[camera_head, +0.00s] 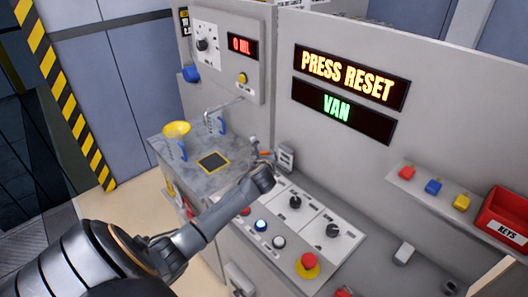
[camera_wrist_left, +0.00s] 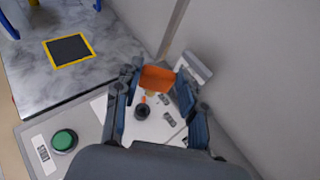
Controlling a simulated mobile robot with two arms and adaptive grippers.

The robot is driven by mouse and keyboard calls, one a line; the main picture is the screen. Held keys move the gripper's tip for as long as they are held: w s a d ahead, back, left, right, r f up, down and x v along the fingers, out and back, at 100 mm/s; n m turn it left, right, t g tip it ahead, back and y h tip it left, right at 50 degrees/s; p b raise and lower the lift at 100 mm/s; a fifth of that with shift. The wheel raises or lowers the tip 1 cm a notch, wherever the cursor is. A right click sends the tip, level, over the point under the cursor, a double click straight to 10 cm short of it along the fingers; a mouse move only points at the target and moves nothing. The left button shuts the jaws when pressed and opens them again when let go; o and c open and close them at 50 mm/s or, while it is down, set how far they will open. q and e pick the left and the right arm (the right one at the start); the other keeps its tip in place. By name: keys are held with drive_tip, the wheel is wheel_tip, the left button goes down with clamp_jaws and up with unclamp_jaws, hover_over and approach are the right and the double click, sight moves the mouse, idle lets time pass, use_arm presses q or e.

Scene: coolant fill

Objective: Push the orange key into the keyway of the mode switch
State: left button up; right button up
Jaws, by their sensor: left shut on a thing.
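My left gripper (camera_head: 262,162) hangs over the back left part of the control panel, and its fingers also show in the left wrist view (camera_wrist_left: 156,92). It is shut on the orange key (camera_wrist_left: 157,78), whose orange head shows between the fingers; a bit of orange (camera_head: 265,153) also shows in the head view. Below the fingers, the wrist view shows a dark round switch (camera_wrist_left: 142,112) on a white plate (camera_wrist_left: 160,128), apparently the mode switch. I cannot tell whether the key touches it. My right gripper is not in view.
A green START button (camera_wrist_left: 64,141) is left of the switch. A grey box (camera_head: 286,157) stands close behind my gripper, against the wall. Black knobs (camera_head: 295,203), a red stop button (camera_head: 308,262) and a sink counter (camera_head: 190,150) with a yellow funnel (camera_head: 176,129) are nearby.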

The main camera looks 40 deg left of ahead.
use_arm(q)
drive_tip(key=shift+f+b, duration=1.4)
drive_tip(key=shift+f, duration=1.5)
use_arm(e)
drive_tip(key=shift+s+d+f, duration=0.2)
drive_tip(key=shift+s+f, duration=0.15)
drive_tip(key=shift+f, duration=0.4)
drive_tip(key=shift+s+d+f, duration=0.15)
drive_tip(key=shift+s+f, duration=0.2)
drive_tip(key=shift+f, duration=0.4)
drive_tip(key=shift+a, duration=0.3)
use_arm(q)
drive_tip(key=shift+p, duration=0.35)
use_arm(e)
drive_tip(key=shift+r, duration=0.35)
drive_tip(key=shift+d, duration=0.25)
use_arm(q)
drive_tip(key=shift+p, duration=0.6)
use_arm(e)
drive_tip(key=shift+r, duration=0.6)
